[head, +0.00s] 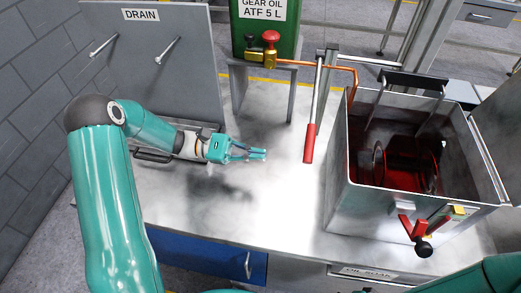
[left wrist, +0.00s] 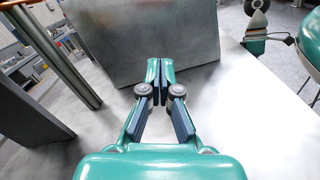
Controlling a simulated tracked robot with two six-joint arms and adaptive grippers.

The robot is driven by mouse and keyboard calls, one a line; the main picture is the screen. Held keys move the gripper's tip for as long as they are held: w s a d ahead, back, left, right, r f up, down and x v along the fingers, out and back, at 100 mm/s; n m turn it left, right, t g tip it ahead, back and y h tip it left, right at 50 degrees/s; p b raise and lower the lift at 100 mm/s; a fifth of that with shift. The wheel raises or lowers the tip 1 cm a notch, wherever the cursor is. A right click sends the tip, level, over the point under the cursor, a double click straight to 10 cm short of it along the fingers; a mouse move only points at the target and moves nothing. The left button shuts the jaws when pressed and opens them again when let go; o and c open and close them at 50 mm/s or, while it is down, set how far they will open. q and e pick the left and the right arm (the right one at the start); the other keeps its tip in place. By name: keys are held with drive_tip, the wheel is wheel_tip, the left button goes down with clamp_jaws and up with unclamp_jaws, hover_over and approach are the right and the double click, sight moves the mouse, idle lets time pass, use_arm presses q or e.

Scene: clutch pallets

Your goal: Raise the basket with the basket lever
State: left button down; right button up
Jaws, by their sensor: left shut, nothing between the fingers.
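The long steel lever with a red grip (head: 310,142), which looks like the basket lever, hangs down from a post beside the tank (head: 350,215). Inside the tank, dark red round parts (head: 405,163) sit low, under a frame with a black top bar (head: 414,80); the basket itself is hard to make out. My left gripper (head: 264,154) is shut and empty above the bench, left of the red grip and apart from it. Its closed fingers also show in the left wrist view (left wrist: 160,72). My right gripper is out of view.
A green gear oil drum (head: 268,28) with a red-knobbed valve (head: 270,42) stands behind on a stand. A DRAIN panel (head: 140,75) is at the left. A red lever with a black knob (head: 424,247) is on the tank front. The bench middle (head: 265,200) is clear.

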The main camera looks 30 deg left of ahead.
use_arm(q)
drive_tip(key=w+d+r+p, duration=0.1)
drive_tip(key=d+r+p, duration=0.2)
drive_tip(key=d, duration=0.6)
drive_tip(key=shift+d+r, duration=0.25)
drive_tip(key=shift+r, duration=0.25)
